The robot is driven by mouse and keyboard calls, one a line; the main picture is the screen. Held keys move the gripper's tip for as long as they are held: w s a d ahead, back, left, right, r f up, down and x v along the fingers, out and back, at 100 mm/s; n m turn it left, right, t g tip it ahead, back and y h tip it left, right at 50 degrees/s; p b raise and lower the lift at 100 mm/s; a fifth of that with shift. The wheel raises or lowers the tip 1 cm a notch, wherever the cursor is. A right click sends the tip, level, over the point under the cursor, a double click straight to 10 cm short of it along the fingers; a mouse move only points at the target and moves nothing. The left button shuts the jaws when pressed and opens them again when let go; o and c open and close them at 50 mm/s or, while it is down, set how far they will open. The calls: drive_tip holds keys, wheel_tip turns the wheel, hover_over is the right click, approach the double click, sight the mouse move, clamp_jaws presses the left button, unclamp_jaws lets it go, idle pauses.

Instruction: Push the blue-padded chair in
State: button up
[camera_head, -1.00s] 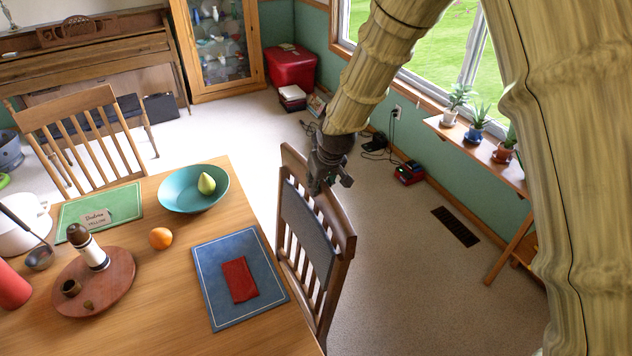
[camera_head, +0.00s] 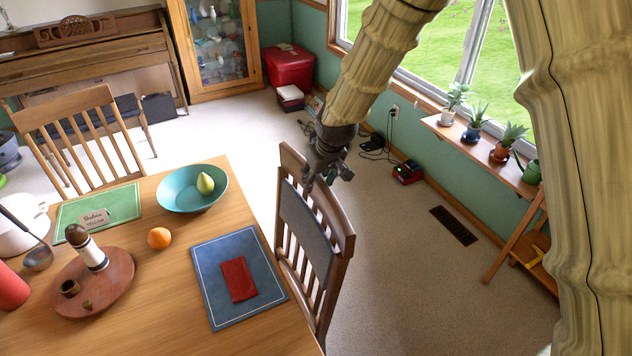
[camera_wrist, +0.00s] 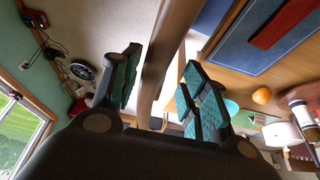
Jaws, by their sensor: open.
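The chair with a dark blue-grey pad (camera_head: 306,232) on its wooden back stands at the right side of the wooden table (camera_head: 185,285). Its back is close to the table edge; its seat is hidden. My gripper (camera_head: 328,178) is at the top of the chair back, fingers pointing down. In the wrist view, my gripper (camera_wrist: 165,88) is open, with the brown wooden chair back (camera_wrist: 172,45) running between its fingers. I cannot tell whether either finger touches the wood.
A blue placemat (camera_head: 214,265) with a red cloth lies on the table near the chair. A second, lighter chair (camera_head: 75,135) stands at the left. A plant shelf (camera_head: 480,155) runs along the right wall.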

drive_tip(key=v, duration=0.9)
drive_tip(key=shift+r, duration=0.15)
